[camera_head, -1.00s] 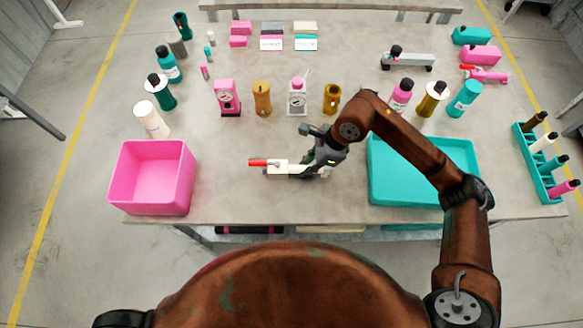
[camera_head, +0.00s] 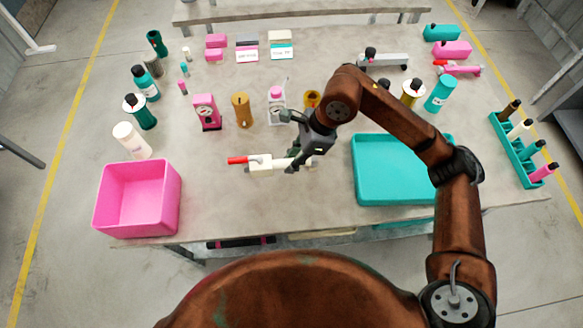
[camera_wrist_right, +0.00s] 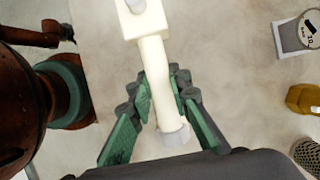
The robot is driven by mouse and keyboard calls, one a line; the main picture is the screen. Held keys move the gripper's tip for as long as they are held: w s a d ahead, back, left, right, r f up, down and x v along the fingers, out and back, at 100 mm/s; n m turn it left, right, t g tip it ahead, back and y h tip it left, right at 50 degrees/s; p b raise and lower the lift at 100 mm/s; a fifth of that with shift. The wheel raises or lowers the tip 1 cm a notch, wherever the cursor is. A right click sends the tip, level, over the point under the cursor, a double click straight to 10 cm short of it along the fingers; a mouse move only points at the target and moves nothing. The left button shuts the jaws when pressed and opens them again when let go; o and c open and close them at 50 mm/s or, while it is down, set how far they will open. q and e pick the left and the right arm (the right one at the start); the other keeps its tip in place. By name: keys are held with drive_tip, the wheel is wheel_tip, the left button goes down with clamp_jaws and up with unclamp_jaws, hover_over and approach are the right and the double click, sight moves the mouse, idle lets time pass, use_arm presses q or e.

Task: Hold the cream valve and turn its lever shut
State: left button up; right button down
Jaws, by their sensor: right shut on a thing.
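The cream valve (camera_head: 266,166) is at the front middle of the table, with its red lever (camera_head: 237,160) pointing left along the pipe's line. My right gripper (camera_head: 298,160) is shut on the right-hand pipe end of the valve. In the right wrist view the fingers (camera_wrist_right: 168,96) lie on both sides of the cream pipe (camera_wrist_right: 155,65), and its pale end cap (camera_wrist_right: 176,138) sits between them. The lever is outside that view. I cannot tell whether the valve touches the table. My left gripper is not in view.
A pink bin (camera_head: 137,198) stands left of the valve and a teal tray (camera_head: 400,196) right of it. Pink (camera_head: 207,112) and mustard (camera_head: 242,110) items stand behind. Bottles line the left side; a teal rack (camera_head: 522,150) stands far right. Table around the valve is clear.

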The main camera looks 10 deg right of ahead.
drive_tip(key=shift+r, duration=0.95)
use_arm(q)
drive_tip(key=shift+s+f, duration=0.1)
use_arm(e)
drive_tip(key=shift+f, duration=0.2)
use_arm(q)
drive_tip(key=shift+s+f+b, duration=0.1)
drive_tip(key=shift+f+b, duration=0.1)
drive_tip(key=shift+b, duration=0.1)
use_arm(e)
drive_tip(key=shift+f, duration=0.35)
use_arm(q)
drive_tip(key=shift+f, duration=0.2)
use_arm(e)
drive_tip(key=shift+f, duration=0.35)
use_arm(q)
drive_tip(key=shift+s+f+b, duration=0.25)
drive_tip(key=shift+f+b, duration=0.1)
drive_tip(key=shift+b, duration=0.25)
use_arm(e)
drive_tip(key=shift+f, duration=0.7)
drive_tip(key=shift+f, duration=0.15)
drive_tip(key=shift+f+b, duration=0.35)
drive_tip(key=shift+f, duration=0.1)
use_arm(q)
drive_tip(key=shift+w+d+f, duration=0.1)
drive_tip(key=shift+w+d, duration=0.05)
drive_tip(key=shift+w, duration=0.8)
